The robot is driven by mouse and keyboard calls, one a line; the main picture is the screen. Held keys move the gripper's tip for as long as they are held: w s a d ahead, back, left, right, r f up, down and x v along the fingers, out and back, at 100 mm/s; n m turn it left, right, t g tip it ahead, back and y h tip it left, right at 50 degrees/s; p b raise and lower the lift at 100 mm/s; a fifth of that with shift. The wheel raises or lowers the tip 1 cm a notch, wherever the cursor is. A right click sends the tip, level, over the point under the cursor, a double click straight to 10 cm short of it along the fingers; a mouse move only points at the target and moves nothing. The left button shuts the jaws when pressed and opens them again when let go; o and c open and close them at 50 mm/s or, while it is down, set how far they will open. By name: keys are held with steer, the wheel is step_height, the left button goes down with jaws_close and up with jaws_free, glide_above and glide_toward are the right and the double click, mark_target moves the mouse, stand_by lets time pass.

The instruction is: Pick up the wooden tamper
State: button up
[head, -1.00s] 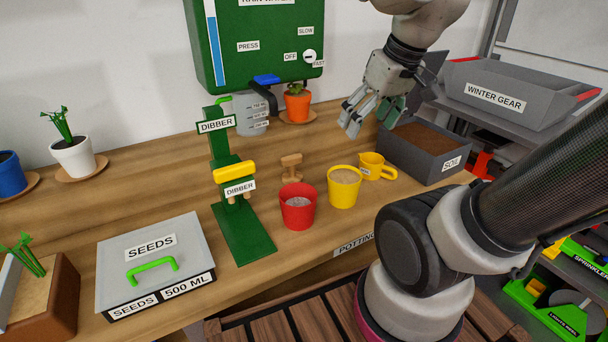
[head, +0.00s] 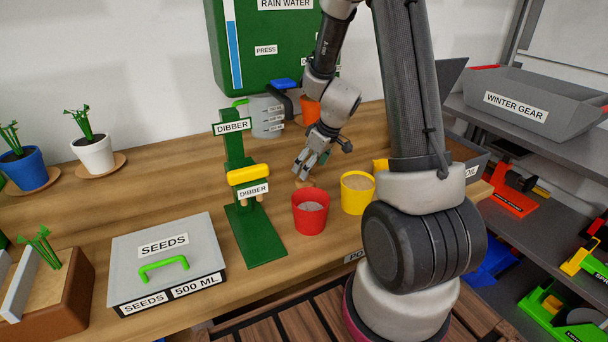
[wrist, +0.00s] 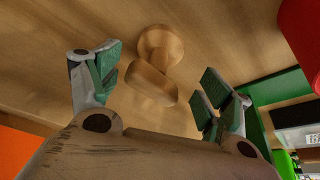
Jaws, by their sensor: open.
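The wooden tamper (wrist: 155,68) stands on the wooden bench, with a round end and a block-like end showing in the wrist view. In the head view only a small part of the tamper (head: 304,183) shows, just behind the red pot. My gripper (head: 312,172) is above it and hides most of it. In the wrist view my open gripper (wrist: 158,85) has its green-padded fingers on either side of the tamper, apart from it. Nothing is held.
The red pot (head: 310,223) and yellow pot (head: 357,204) stand close in front. The green dibber stand (head: 254,238) is to the left. A grey jug (head: 264,128) and orange pot (head: 309,109) stand behind. The seeds box (head: 195,242) is at the front left.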

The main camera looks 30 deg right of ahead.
steer(key=x, duration=0.5)
steer(key=shift+w+d, duration=0.1)
steer(key=c, duration=0.9)
steer(key=shift+c, duration=0.3)
